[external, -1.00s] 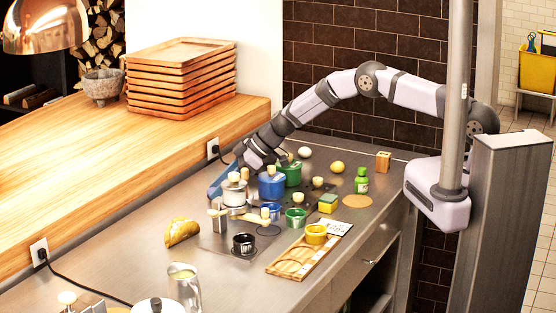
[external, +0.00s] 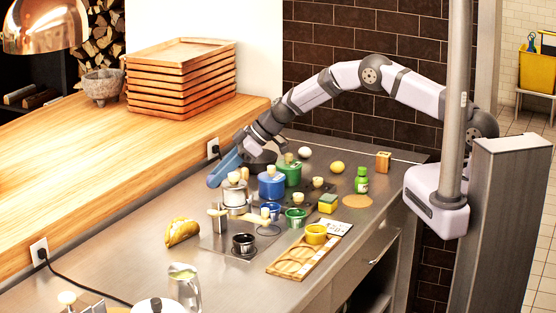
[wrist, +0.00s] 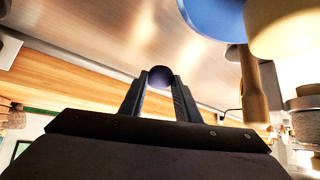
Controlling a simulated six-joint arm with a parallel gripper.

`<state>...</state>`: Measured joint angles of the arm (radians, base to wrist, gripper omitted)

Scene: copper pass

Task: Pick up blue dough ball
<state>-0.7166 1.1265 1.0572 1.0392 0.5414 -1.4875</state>
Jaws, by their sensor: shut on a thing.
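The blue dough ball (wrist: 160,76) shows as a small dark blue ball between my fingertips in the wrist view. My gripper (wrist: 159,80) is shut on it, with a finger on each side. In the external view my gripper (external: 222,171) is at the back left of the steel counter, left of the blue pot, and appears raised above the surface. The ball cannot be made out there.
A white pot (external: 235,194), a blue pot (external: 272,187) and a green pot (external: 290,173) stand close to the right of my gripper. A taco-like item (external: 181,232) lies nearer the front. The wooden ledge (external: 130,170) borders the counter on the left.

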